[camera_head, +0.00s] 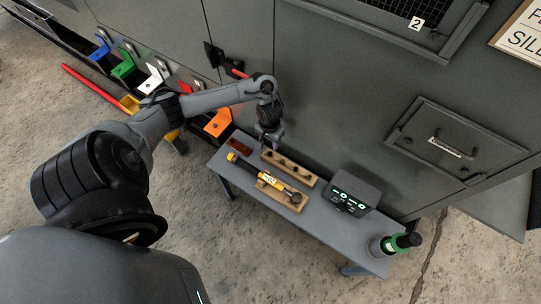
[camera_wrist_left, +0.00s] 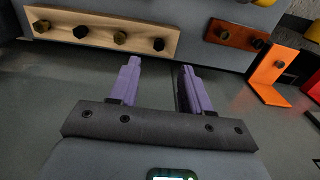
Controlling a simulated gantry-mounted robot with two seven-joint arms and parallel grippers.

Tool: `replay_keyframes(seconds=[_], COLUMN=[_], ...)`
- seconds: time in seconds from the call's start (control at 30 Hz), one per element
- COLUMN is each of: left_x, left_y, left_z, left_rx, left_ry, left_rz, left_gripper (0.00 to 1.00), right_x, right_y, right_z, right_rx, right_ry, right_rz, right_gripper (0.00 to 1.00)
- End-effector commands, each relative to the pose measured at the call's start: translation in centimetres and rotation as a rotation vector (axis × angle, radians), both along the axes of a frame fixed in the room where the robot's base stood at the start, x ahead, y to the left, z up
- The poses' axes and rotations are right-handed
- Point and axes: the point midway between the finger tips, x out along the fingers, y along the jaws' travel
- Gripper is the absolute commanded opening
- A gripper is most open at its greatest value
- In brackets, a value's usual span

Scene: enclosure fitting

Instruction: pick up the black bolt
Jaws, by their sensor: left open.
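A light wooden strip (camera_head: 305,178) with a row of bolts lies on the grey table (camera_head: 319,218). In the left wrist view the strip (camera_wrist_left: 100,25) holds brass-coloured bolts and dark bolts; one black bolt (camera_wrist_left: 158,44) is at its right end and another black bolt (camera_wrist_left: 81,31) is further left. A red-brown block (camera_wrist_left: 238,32) beside it holds a brass-coloured bolt and a dark bolt (camera_wrist_left: 258,44). My left gripper (camera_wrist_left: 159,66) is open, its purple fingers apart with nothing between them. In the head view the left gripper (camera_head: 270,138) is at the table's back edge, near the strip.
A yellow-and-black tool (camera_head: 258,173) lies in front of the strip. The grey cabinet (camera_head: 330,90) rises behind the table. Coloured brackets, including an orange one (camera_head: 217,123), are on the left.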

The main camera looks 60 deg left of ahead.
Motion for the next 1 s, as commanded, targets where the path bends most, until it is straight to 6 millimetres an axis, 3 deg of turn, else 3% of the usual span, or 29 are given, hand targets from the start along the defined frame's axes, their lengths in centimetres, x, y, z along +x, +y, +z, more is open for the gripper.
replay_keyframes(seconds=[0.1, 0.37, 0.73, 1.0], left_x=[0.0, 0.0, 0.0, 0.0], left_y=[-0.1, -0.1, -0.1, -0.1], left_z=[-2.2, -3.4, -7.7, -8.1], left_rx=[-0.002, -0.001, -0.001, -0.001], left_ry=[0.001, 0.0, 0.0, 0.0], left_rz=[0.001, -0.001, 0.0, -0.001], left_gripper=[0.48, 0.48, 0.48, 0.48], right_x=[0.0, 0.0, 0.0, 0.0], right_y=[0.0, 0.0, 0.1, 0.2], right_z=[-1.4, -2.1, -5.4, -5.6], right_rx=[0.0, 0.0, 0.006, 0.008], right_ry=[0.001, 0.001, 0.0, 0.001], right_rz=[0.0, 0.0, -0.004, -0.006], right_gripper=[0.43, 0.43, 0.43, 0.43])
